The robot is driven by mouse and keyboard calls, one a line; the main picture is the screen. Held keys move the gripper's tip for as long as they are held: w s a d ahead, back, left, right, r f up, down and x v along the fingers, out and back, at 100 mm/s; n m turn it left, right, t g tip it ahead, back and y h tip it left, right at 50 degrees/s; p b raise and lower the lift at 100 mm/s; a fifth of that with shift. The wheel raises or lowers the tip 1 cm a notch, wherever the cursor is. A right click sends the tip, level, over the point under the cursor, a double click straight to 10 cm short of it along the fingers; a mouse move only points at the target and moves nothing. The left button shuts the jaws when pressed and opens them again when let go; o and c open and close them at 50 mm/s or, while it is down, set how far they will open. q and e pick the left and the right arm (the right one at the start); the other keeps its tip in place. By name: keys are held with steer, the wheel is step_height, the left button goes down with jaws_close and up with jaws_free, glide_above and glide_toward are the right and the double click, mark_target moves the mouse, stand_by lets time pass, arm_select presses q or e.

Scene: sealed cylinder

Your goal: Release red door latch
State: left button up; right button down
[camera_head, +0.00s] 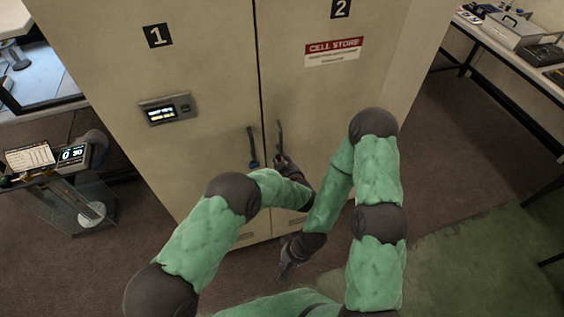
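A tall beige cabinet (205,60) stands in front of me with a left door marked 1 and a right door marked 2. A dark bar handle (252,146) is on door 1 and another dark handle (280,136) is on door 2. I see no red latch; the only red is on the "CELL STORE" label (334,51) on door 2. My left gripper (282,161) is at the lower end of the door 2 handle; contact and finger opening are unclear. My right gripper (284,270) hangs lower, apart from the handles, its fingers too small to read.
A stand with a screen and a "0 30" display (72,154) is at the left. A table (507,45) with equipment is at the upper right.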

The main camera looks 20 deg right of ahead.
arm_select(q)
steer(key=shift+r, duration=0.15)
step_height(320, 180, up, 10)
steer(key=shift+f, duration=0.15)
stand_by(0.4)
stand_by(0.5)
